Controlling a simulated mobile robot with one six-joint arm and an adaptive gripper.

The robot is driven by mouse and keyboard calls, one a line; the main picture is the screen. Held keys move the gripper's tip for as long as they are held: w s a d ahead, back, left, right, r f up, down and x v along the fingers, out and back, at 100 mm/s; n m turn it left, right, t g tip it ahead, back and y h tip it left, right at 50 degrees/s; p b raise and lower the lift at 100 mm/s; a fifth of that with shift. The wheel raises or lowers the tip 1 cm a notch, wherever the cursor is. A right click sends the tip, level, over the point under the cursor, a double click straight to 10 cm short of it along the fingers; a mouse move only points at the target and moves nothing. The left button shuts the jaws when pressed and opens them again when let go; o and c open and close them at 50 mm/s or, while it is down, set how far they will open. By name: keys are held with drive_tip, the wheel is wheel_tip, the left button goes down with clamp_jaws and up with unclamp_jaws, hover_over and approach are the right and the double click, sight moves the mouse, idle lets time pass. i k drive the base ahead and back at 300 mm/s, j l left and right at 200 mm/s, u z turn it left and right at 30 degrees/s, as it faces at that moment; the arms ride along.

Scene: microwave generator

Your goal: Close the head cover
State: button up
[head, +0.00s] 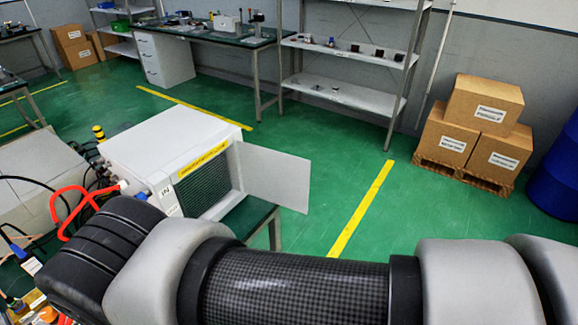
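A white box-shaped generator (150,145) stands on a green-topped table (247,219) at centre left. Its front has a dark grille (208,185), a yellow label strip and a tag reading "IN". A flat white panel, seemingly the head cover (276,178), stands swung out to the right from the box's right edge, leaving the grille exposed. My arm crosses the bottom of the view in front of the table and hides part of it. My gripper is not in view, so its state and its distance from the cover do not show.
A red hose (62,212) and black cables crowd the box's left side. Cardboard boxes (484,105) on pallets and a blue barrel (556,175) stand at right. A shelf rack (350,93) and workbench (205,36) line the back. Green floor right of the cover is clear.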

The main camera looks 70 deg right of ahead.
sight(279, 178)
drive_tip(key=k+l+u, duration=0.1)
drive_tip(key=l, duration=0.35)
drive_tip(key=k+l+u, duration=0.15)
drive_tip(key=l, duration=0.3)
drive_tip(key=k+l+u, duration=0.1)
drive_tip(key=l, duration=0.35)
drive_tip(key=k+l+u, duration=0.1)
drive_tip(key=k+l, duration=0.2)
drive_tip(key=k+l+u, duration=0.15)
drive_tip(key=l, duration=0.35)
drive_tip(key=k+l+u, duration=0.1)
drive_tip(key=k+l, duration=0.3)
drive_tip(key=l, duration=0.35)
drive_tip(key=l+u, duration=0.15)
drive_tip(key=l, duration=0.3)
drive_tip(key=k+l, duration=0.15)
drive_tip(key=l, duration=0.3)
drive_tip(key=k+l+u, duration=0.15)
drive_tip(key=k+u, duration=0.2)
